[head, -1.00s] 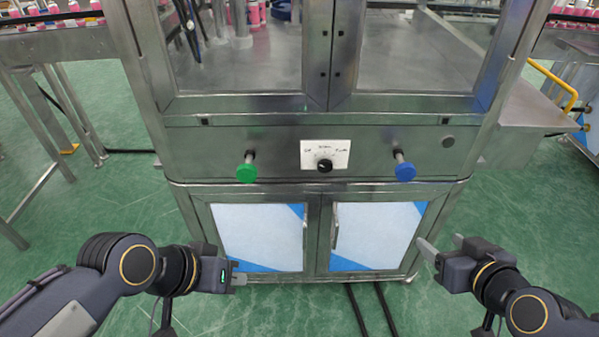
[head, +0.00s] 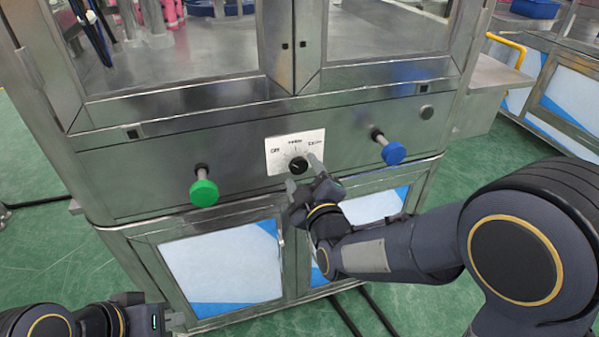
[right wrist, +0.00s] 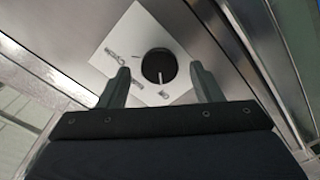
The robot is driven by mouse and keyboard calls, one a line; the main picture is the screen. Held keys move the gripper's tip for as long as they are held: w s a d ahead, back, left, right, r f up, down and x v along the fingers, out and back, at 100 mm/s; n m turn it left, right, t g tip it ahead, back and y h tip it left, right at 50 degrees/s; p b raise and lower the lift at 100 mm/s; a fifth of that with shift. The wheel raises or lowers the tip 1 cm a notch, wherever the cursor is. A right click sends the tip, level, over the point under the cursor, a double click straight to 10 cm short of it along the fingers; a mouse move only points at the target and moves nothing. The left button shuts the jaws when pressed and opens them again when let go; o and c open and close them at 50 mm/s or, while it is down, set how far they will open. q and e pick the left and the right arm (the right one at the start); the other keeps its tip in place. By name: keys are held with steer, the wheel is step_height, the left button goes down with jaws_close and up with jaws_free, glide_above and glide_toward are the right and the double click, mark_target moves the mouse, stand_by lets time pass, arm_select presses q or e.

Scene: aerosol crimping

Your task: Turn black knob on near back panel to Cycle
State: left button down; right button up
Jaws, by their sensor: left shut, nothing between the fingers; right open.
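The black knob (head: 298,165) sits on a white label plate (head: 283,150) in the middle of the steel panel. My right gripper (head: 304,170) is open just in front of the knob. In the right wrist view the knob (right wrist: 159,66) lies between and beyond the two fingertips (right wrist: 160,80). Whether a finger touches it I cannot tell. My left gripper (head: 176,318) is shut and empty at the lower left, away from the panel.
A green button (head: 204,192) sticks out left of the plate and a blue button (head: 393,152) sticks out right of it. Cabinet doors (head: 222,266) are below and glazed doors above.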

steer(key=shift+x, duration=0.85)
steer(key=c, duration=1)
